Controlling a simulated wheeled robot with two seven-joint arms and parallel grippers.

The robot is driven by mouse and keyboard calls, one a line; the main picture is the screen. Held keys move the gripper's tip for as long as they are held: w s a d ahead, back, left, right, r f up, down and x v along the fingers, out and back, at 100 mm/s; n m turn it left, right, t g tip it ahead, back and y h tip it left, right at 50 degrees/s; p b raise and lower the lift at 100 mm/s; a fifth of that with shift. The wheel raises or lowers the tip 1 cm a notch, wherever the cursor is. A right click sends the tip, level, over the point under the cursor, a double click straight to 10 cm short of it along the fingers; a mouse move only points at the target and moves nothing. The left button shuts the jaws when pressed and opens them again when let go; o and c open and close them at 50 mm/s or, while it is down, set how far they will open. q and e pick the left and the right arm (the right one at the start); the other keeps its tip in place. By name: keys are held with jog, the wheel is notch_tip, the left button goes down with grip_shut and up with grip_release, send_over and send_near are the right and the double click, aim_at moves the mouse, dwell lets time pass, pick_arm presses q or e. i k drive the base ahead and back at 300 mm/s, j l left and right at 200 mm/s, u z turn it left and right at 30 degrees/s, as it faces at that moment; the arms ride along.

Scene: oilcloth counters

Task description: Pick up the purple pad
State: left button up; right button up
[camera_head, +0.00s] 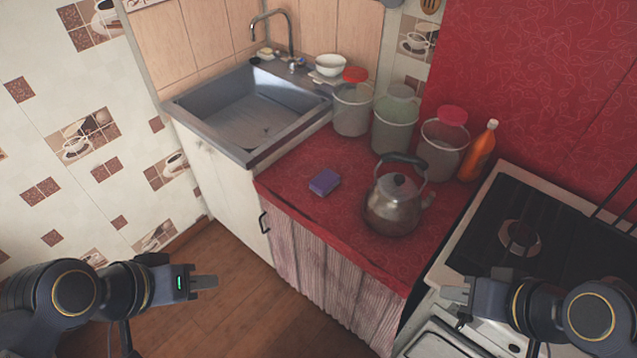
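The purple pad (324,182) is a small block lying flat on the red oilcloth counter (300,205), between the sink and the kettle. My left gripper (212,282) is at the lower left, in front of the cabinets and well away from the pad. My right gripper (448,293) is at the lower right, over the front of the stove. Neither gripper touches the pad. I see no object held in either one; the finger gaps are too small to make out.
A metal kettle (393,205) stands right of the pad. Several lidded jars, including a red-lidded one (352,105), and an orange bottle (479,152) line the back. The sink (250,110) is at the left, the stove (515,235) at the right. The counter's front-left part is clear.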

aim_at(324, 183)
jog(key=z, duration=1.85)
jog(key=u, duration=1.9)
jog(key=i+z, duration=0.2)
jog(key=z, duration=0.2)
jog(key=i+j+z, duration=0.15)
jog(key=z, duration=0.2)
jog(key=i+j+z, duration=0.15)
jog(key=z, duration=0.25)
jog(key=i+j+z, duration=0.15)
jog(key=j+z, duration=0.2)
